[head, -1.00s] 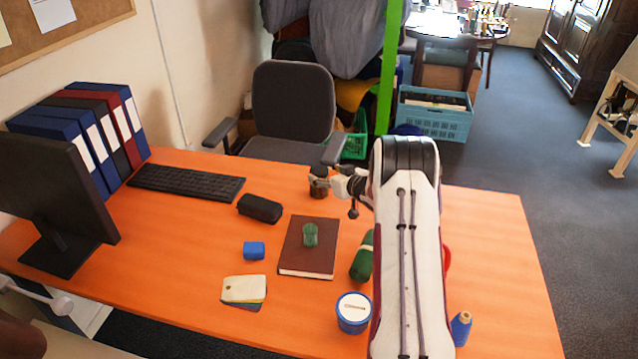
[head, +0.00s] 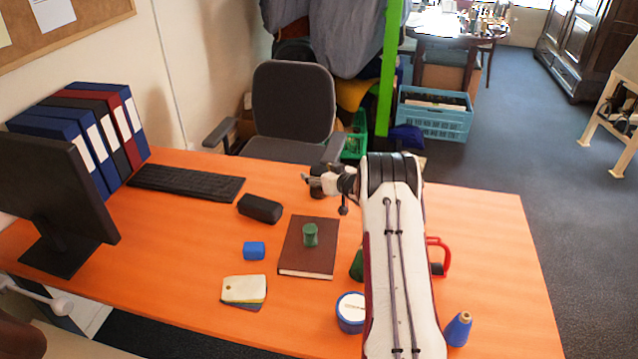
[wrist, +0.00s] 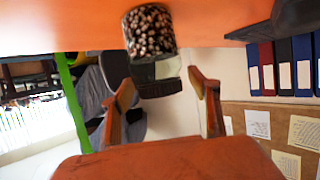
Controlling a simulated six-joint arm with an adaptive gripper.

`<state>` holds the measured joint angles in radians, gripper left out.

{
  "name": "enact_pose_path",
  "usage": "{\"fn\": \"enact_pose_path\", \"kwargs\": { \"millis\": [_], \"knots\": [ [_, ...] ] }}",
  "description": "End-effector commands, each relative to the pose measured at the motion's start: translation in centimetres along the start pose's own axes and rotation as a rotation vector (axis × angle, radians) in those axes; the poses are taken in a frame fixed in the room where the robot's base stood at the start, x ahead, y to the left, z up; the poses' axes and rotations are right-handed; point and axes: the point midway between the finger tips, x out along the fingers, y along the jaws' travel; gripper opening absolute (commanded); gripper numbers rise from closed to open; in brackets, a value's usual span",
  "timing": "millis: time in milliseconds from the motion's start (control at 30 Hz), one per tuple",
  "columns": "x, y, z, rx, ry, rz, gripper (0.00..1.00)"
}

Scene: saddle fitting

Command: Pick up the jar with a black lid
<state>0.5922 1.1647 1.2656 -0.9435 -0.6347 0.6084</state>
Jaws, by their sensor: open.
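The jar (wrist: 148,32) shows in the wrist view, upside down in the picture, with dark speckled contents behind clear glass. Its black lid (wrist: 158,88) lies in the picture between the two fingertips of my gripper (wrist: 161,78). My gripper is open, with a finger to each side of the lid; whether the fingers reach around it in depth I cannot tell. In the head view my gripper (head: 309,180) is over the far edge of the desk and largely covers the jar there.
The orange desk (head: 190,290) holds a brown book (head: 306,262) with a small green jar (head: 310,235), a black case (head: 260,208), a blue block (head: 254,250) and a keyboard (head: 187,182). A blue tub (head: 351,312), red handle (head: 444,257) and blue cone (head: 458,329) flank my arm.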

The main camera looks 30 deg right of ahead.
Motion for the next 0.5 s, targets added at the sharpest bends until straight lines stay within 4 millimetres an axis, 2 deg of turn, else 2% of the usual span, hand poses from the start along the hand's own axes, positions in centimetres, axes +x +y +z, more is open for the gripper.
{"fn": "enact_pose_path", "kwargs": {
  "millis": [467,500],
  "knots": [
    [0.01,0.02,-0.01,0.000,0.000,0.000,0.61],
    [0.00,0.02,-0.01,0.000,0.000,0.000,0.56]
  ]
}}
